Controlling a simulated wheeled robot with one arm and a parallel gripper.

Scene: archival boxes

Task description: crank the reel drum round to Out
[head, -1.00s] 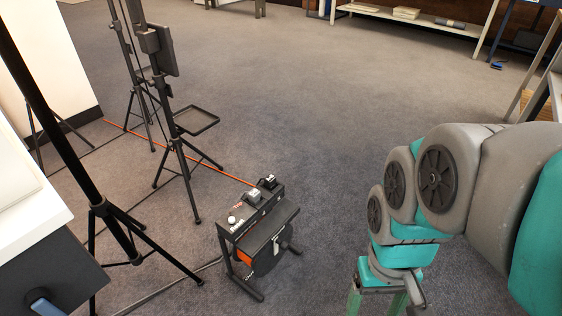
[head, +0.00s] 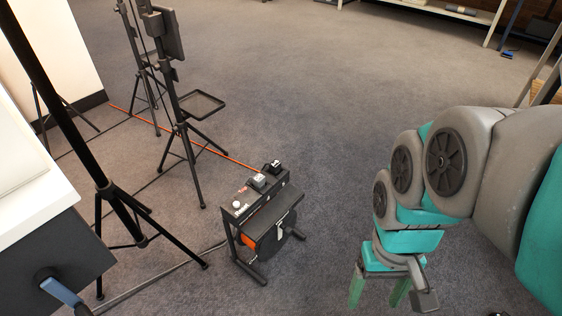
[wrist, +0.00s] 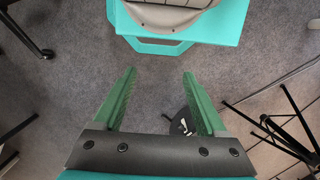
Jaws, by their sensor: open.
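The reel drum (head: 271,243) sits in a black floor stand, with orange cable showing at its left side and a pale tab on its front. The stand's top panel (head: 243,205) carries a white knob and small fittings; its lettering is too small to read. The crank handle cannot be clearly made out. My gripper (head: 379,294) is open and empty, pointing down to the right of the reel, with clear carpet between them. In the wrist view my gripper (wrist: 158,76) shows two green fingers wide apart. A dark part with a white mark, probably the reel, is partly hidden by the right finger.
Black tripod stands (head: 184,130) stand left of and behind the reel, one with a small tray (head: 202,104). An orange cable (head: 215,148) runs from the reel across the floor. A white-topped cabinet (head: 60,245) is at near left.

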